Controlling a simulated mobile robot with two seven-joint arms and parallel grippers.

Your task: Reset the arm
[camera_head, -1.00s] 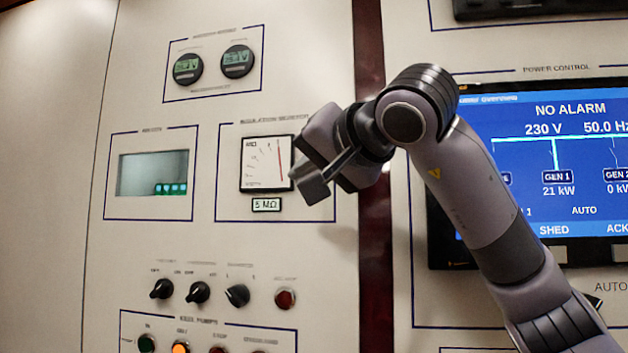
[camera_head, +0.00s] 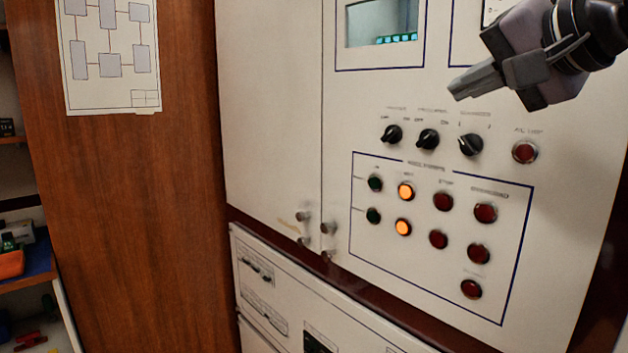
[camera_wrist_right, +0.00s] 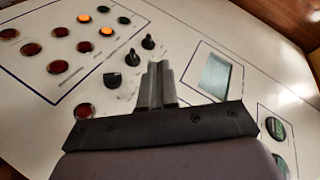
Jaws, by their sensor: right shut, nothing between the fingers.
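My right gripper (camera_head: 462,88) comes in at the top right of the head view. Its fingers are shut with nothing between them and point left and down, in front of the white panel (camera_head: 270,130). In the right wrist view the shut fingertips (camera_wrist_right: 157,68) show over the panel, close to the black rotary knobs (camera_wrist_right: 148,42). I cannot tell how far they stand from the panel face. My left gripper is not in view.
The panel holds a display (camera_head: 383,24), a row of black knobs (camera_head: 428,139) and a framed block of lamps and buttons, two glowing orange (camera_head: 405,191). A wooden wall (camera_head: 140,220) with a pinned diagram (camera_head: 110,50) stands left, with shelves (camera_head: 25,275) beyond.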

